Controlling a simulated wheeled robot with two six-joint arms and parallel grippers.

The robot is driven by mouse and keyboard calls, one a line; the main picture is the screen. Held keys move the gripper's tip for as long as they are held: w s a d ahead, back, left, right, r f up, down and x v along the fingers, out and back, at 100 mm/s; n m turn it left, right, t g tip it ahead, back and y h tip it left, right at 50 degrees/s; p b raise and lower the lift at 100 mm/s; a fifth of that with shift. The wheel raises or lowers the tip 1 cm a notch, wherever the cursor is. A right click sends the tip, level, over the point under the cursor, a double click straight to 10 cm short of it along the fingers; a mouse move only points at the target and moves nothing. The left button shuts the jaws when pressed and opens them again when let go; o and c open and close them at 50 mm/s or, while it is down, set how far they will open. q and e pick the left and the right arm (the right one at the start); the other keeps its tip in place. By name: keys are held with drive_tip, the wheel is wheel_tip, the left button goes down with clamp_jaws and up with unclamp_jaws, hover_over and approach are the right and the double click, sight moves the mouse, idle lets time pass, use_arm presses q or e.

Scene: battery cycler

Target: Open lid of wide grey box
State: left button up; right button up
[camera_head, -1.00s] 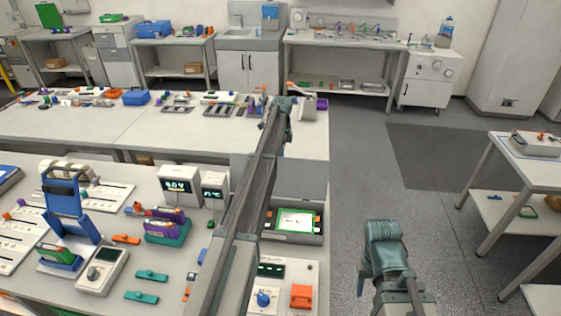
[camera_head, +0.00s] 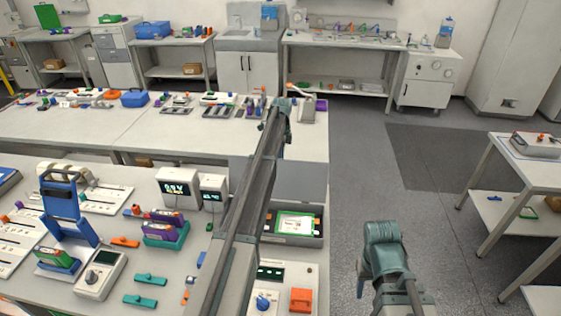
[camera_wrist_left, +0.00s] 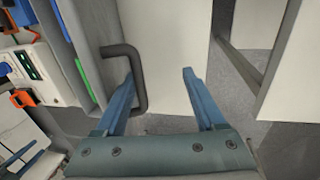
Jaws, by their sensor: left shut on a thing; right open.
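The wide grey box (camera_head: 317,241) stands on the bench right of my left arm in the head view. Its grey lid (camera_head: 302,184) is raised at the far side, and a green-edged white item (camera_head: 295,223) shows inside. In the left wrist view, a dark U-shaped handle (camera_wrist_left: 140,75) stands out from a grey panel.
A panel with a blue knob and an orange block (camera_head: 301,300) is in front of the box. Two display units (camera_head: 180,188) and a blue stand (camera_head: 62,205) are to the left. Open floor (camera_head: 345,180) lies right of the bench.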

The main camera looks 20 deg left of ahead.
wheel_tip(320, 180, up, 8)
drive_tip(key=p, duration=0.7)
drive_tip(key=shift+f, duration=0.25)
drive_tip(key=shift+w, duration=0.1)
